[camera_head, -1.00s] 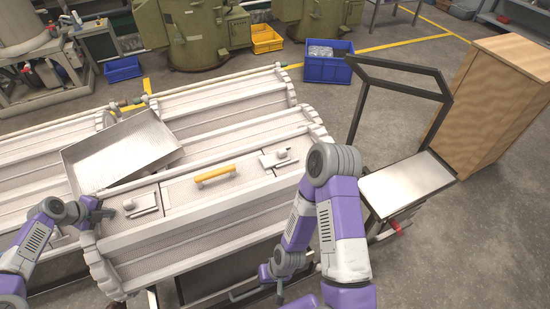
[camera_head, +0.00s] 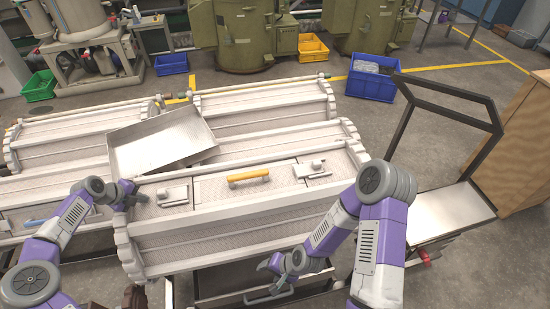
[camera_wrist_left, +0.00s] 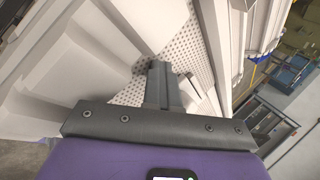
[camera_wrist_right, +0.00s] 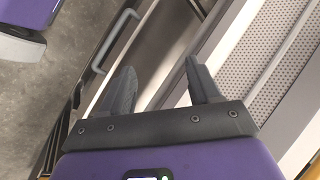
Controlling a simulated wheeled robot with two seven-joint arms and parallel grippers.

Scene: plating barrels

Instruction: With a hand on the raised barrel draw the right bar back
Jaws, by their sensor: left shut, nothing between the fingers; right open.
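The raised barrel (camera_head: 240,235) is a white ribbed drum with a perforated lid and a yellow handle (camera_head: 248,175). The right bar (camera_head: 312,169), a small plate with a knob, lies at the lid's right end, and the left bar (camera_head: 174,192) at its left end. My left gripper (camera_head: 133,196) is shut and empty at the barrel's left end; in the left wrist view its closed fingers (camera_wrist_left: 162,84) are against or just over the perforated panel. My right gripper (camera_head: 276,274) is open and empty, low in front of the barrel, with its fingers apart in the right wrist view (camera_wrist_right: 160,85).
A metal tray (camera_head: 160,140) rests tilted on the barrels behind. A cart with a black frame (camera_head: 440,210) stands at the right, beside a wooden cabinet (camera_head: 510,150). A drawer-like bin with a handle (camera_head: 250,285) is below the barrel. Blue and yellow bins stand behind.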

